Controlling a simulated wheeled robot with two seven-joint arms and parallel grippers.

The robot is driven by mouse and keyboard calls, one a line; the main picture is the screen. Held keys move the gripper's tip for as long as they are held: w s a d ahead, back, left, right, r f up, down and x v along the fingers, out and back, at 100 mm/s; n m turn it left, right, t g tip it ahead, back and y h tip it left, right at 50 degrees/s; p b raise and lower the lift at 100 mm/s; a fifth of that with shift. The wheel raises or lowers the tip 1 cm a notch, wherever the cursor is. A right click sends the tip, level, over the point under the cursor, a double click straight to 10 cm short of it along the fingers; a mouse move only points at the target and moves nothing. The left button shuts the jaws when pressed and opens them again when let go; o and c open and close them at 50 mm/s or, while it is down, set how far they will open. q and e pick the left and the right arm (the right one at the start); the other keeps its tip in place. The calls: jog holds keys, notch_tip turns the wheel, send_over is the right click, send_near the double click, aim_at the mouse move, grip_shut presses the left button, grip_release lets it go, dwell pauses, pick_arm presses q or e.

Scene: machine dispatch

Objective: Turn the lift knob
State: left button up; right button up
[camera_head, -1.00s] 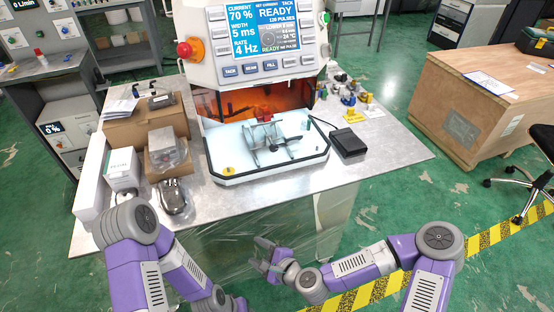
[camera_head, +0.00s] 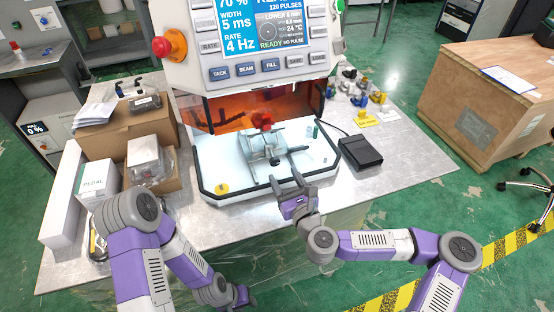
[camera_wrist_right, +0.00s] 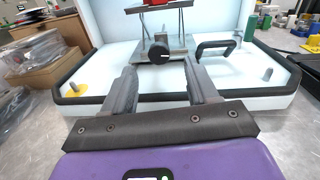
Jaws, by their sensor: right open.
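The lift knob (camera_wrist_right: 159,53) is a round black knob with a pale mark, on the front of a small metal lift stage (camera_head: 260,145). In the right wrist view it sits beyond my right gripper's fingertips (camera_wrist_right: 160,70), roughly centred between them. In the head view, my right gripper (camera_head: 286,178) is open and empty at the front edge of the white tray (camera_head: 225,183), short of the knob (camera_head: 275,161). A red part (camera_head: 262,121) is on top of the stage. My left gripper (camera_head: 240,298) is low at the bottom of the head view; its jaws are unclear.
The tray has a raised black rim. A black handle (camera_wrist_right: 216,46) stands right of the knob. A black pedal box (camera_head: 361,153) lies right of the tray. Boxes (camera_head: 130,130) crowd the left. The machine with its screen (camera_head: 250,30) overhangs the tray's back.

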aim_at(276, 163)
jog(key=b+x, duration=0.1)
jog(key=x, duration=0.4)
jog(key=shift+w+a, duration=0.2)
jog(key=shift+w, duration=0.15)
jog(key=c, duration=1)
jog(key=shift+c, duration=0.2)
